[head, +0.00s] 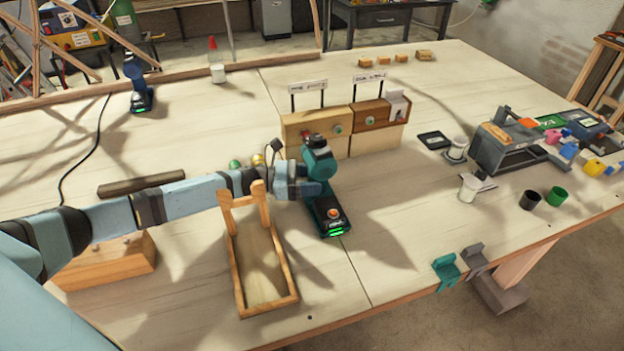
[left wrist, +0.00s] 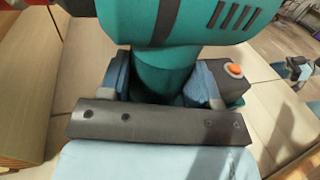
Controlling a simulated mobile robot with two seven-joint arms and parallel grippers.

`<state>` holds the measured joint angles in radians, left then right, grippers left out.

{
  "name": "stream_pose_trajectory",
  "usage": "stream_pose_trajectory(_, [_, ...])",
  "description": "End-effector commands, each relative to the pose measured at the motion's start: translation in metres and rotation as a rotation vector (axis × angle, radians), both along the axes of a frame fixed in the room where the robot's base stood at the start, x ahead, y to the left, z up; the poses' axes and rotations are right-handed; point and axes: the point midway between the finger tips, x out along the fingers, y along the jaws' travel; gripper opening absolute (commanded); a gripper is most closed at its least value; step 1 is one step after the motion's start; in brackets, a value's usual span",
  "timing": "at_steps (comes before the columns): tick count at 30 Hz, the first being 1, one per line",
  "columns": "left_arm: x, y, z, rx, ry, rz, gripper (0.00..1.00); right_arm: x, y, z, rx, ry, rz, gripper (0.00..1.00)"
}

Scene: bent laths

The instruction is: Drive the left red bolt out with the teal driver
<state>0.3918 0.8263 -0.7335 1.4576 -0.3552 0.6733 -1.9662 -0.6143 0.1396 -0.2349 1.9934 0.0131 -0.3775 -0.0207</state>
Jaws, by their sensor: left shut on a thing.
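The teal driver (head: 319,160) is upright in my left gripper (head: 306,187), with its black battery foot (head: 331,216) low over or on the table; I cannot tell which. In the left wrist view the jaws (left wrist: 165,85) are shut around the driver's teal grip (left wrist: 160,72). The driver's head is close in front of the left wooden block (head: 297,123). A small red spot (head: 307,133) shows there, partly hidden by the driver; I cannot tell whether it is the red bolt or whether the tip touches it. My right gripper is not seen.
A second wooden block (head: 371,115) stands right of the first, both under small signs. A wooden tray (head: 291,296) lies below my left arm. A grey rack (head: 500,152) and cups (head: 530,199) are at right.

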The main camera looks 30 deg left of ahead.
Motion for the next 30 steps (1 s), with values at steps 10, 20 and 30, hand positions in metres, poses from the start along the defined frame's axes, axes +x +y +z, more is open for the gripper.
stream_pose_trajectory(10, [0.0031, 0.0022, 0.0028, -0.003, -0.004, 0.000, 0.09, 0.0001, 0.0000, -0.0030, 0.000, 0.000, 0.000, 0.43])
stream_pose_trajectory(20, [0.0051, 0.0045, 0.0029, -0.002, -0.004, 0.000, 0.09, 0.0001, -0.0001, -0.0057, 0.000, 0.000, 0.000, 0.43])
stream_pose_trajectory(30, [0.0067, 0.0064, 0.0036, -0.002, -0.004, 0.001, 0.09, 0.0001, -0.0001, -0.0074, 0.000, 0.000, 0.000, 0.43])
